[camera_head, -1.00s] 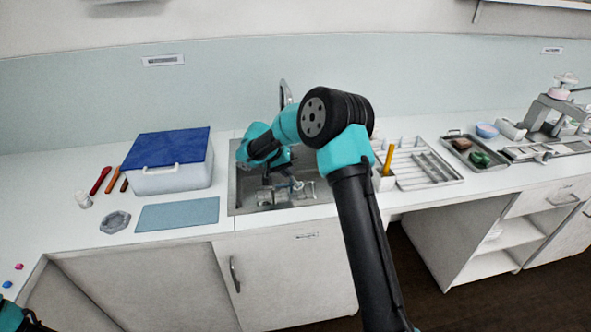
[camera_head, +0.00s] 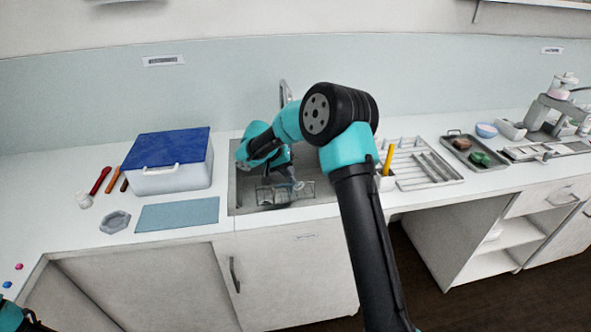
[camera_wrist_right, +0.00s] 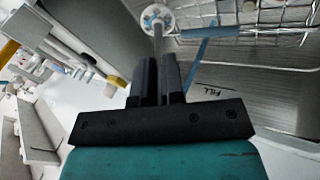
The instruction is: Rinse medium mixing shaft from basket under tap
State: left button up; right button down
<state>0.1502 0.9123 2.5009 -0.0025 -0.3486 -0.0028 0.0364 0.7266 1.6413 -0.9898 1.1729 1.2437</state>
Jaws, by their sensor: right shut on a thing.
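My right gripper (camera_head: 290,182) is over the sink (camera_head: 237,190), low and close to the wire basket (camera_head: 272,194). In the right wrist view, the gripper (camera_wrist_right: 158,70) is shut on a thin grey mixing shaft (camera_wrist_right: 157,42) with a pale round end (camera_wrist_right: 157,18) beyond the fingertips. The wire basket (camera_wrist_right: 290,22) shows at the upper right there, beside the shaft; I cannot tell whether they touch. The tap (camera_head: 284,92) rises behind the sink, partly hidden by my right arm. Only a bit of my left arm shows at the lower left.
A white box with a blue lid (camera_head: 168,150) and a blue-grey mat (camera_head: 178,214) lie left of the sink. A drying rack (camera_head: 425,168) with a yellow upright piece (camera_head: 388,160) stands to the right. A blue strip (camera_wrist_right: 205,32) crosses near the shaft.

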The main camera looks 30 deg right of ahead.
jog(key=s+a+r, duration=0.2)
jog(key=s+r, duration=0.1)
jog(key=shift+s, duration=0.15)
dwell(0.4)
dwell(0.3)
jog(key=s+a+r+n+t, duration=0.1)
jog(key=s+a+r+n, duration=0.2)
jog(key=a+r, duration=0.3)
jog(key=s+a+r+n+t, duration=0.2)
jog(key=a+r, duration=0.5)
jog(key=a, duration=0.4)
jog(key=shift+s+a+n+t, duration=0.15)
jog(key=shift+s+n+t, duration=0.15)
jog(key=shift+s+n, duration=0.6)
jog(key=shift+w, duration=0.1)
